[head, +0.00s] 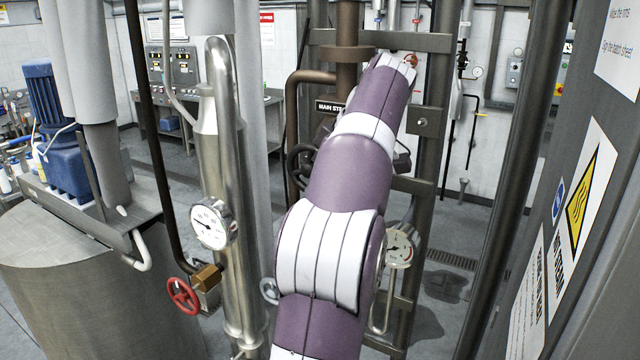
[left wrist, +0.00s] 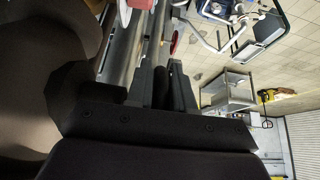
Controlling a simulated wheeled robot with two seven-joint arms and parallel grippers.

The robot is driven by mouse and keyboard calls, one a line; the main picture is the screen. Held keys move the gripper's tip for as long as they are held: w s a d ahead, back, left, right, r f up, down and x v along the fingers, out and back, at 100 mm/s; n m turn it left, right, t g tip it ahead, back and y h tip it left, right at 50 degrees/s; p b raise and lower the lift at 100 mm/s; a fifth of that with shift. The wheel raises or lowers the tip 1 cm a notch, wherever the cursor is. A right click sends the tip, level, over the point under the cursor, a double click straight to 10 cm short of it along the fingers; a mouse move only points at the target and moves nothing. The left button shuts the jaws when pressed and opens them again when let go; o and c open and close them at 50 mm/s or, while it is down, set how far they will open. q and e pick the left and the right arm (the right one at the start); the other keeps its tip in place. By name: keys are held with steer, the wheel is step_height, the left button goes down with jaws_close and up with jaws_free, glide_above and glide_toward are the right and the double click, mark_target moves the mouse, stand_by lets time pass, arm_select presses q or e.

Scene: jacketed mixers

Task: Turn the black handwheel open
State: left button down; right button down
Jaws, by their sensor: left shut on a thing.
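The black handwheel (head: 298,162) shows only in part in the head view, beside the brown steam pipe and under the "MAIN STE..." sign. My purple and white arm covers the rest of it. In the left wrist view the fingers of my left gripper (left wrist: 161,88) are shut on a dark bar-like piece between them, which looks like part of the black handwheel's rim. How far the wheel is turned cannot be seen. My right gripper is in neither view.
A red handwheel (head: 183,296) on a brass valve is at lower left, near a steel pipe with a gauge (head: 213,224). A second gauge (head: 401,245) is right of my arm. A steel vessel (head: 80,290) stands left and a warning-sign panel (head: 570,200) right.

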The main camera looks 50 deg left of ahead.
arm_select(q)
steer(key=shift+d+t+h, duration=0.15)
steer(key=shift+t+h, duration=0.15)
steer(key=shift+h, duration=0.6)
